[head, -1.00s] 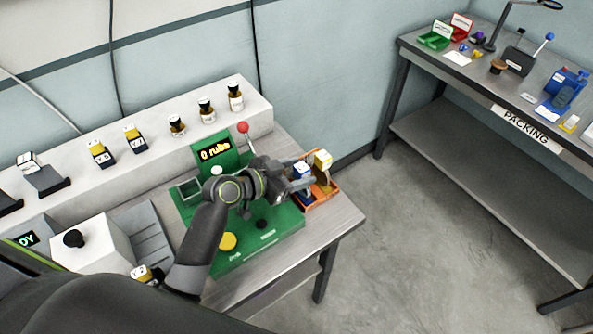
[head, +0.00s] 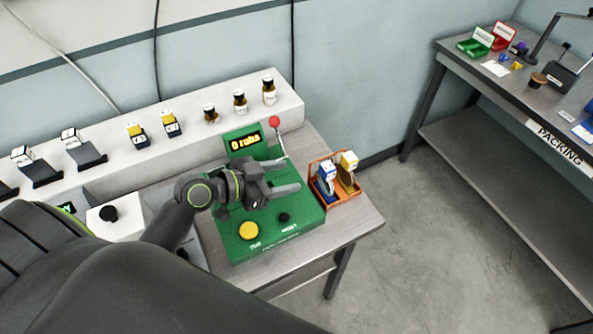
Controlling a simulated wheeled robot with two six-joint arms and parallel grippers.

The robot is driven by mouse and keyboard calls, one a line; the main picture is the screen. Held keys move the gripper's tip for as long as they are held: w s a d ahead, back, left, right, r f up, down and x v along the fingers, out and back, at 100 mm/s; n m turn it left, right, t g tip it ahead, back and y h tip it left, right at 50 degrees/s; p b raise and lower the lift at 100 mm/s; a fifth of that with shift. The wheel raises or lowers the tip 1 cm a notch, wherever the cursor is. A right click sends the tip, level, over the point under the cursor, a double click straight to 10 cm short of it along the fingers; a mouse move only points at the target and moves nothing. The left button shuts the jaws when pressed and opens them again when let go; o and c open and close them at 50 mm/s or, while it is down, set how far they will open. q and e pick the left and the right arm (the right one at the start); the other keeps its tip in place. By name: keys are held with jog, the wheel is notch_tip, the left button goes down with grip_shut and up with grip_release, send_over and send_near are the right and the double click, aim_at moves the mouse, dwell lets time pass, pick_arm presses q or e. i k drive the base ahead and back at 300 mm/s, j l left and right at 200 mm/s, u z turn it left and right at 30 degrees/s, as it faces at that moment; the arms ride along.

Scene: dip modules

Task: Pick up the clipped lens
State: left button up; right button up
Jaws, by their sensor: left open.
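An orange tray (head: 346,198) stands on the bench at the right of the green machine. In it are a piece with a white and blue top (head: 327,175) and a piece with a white and yellow top (head: 348,161). Dark or amber parts show below these tops. I cannot tell which of them is the clipped lens. My left gripper (head: 297,178) is open and empty above the green machine (head: 270,232), its fingers pointing right toward the tray and apart from it. My right gripper is not in view.
The green machine has a lit display (head: 246,142), a red-knobbed lever (head: 277,134) and a yellow button (head: 249,231). Several bottles (head: 240,102) and yellow-topped pieces (head: 171,124) stand on the white ledge. A packing table (head: 520,110) is at the right across open floor.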

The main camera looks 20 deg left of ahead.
aim_at(345, 175)
jog(key=k+l, duration=0.7)
jog(key=k, duration=0.2)
